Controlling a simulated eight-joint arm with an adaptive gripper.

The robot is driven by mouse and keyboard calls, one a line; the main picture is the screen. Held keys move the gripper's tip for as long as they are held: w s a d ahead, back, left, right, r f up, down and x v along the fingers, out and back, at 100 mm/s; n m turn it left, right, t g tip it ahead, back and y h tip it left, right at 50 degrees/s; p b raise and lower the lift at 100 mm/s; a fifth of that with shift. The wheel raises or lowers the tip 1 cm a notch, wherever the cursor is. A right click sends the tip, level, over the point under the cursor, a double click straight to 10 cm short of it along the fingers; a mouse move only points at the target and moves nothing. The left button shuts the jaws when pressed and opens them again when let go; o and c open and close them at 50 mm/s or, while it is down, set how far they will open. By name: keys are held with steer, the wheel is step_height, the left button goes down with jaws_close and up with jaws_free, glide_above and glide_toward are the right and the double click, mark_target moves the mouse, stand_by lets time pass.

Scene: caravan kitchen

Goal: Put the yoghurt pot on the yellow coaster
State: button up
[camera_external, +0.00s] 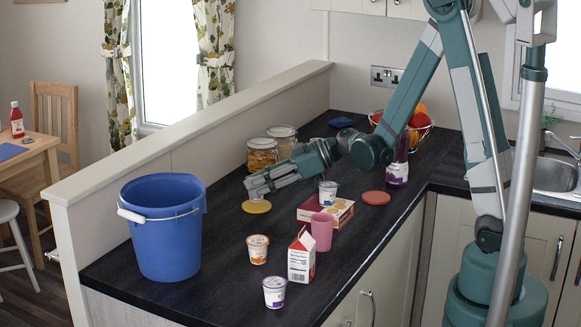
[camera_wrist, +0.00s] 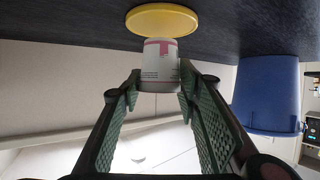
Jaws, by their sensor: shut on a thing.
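A white yoghurt pot with a pink-red label (camera_wrist: 160,68) sits between the fingertips of my gripper (camera_wrist: 158,84) in the wrist view. My gripper (camera_external: 254,188) is shut on it. The yellow coaster (camera_wrist: 162,19) lies on the dark worktop just beyond the pot's end, and the pot overlaps its edge in the wrist view. In the external view the gripper tip is over the yellow coaster (camera_external: 257,207), and the held pot is mostly hidden. I cannot tell whether pot and coaster touch.
A blue bucket (camera_external: 165,235) stands left of the coaster. Storage jars (camera_external: 262,154) stand behind it. Nearer are other pots with orange (camera_external: 257,249), purple (camera_external: 274,292) and blue (camera_external: 328,193) labels, a pink cup (camera_external: 321,232), a carton (camera_external: 301,258) and a box (camera_external: 342,213). A red coaster (camera_external: 375,198) lies right.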

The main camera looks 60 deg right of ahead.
steer(key=shift+f, duration=0.7)
steer(key=shift+f+b, duration=0.2)
steer(key=shift+b, duration=0.1)
steer(key=o, duration=1)
steer(key=shift+c, duration=0.2)
steer(key=shift+r, duration=0.2)
steer(key=shift+s+r, duration=0.1)
steer(key=p+v, duration=0.2)
steer(key=v, duration=0.9)
steer(key=shift+s+d, duration=0.2)
steer(key=shift+s, duration=0.15)
steer(key=shift+a+r, duration=0.15)
steer(key=shift+r, duration=0.05)
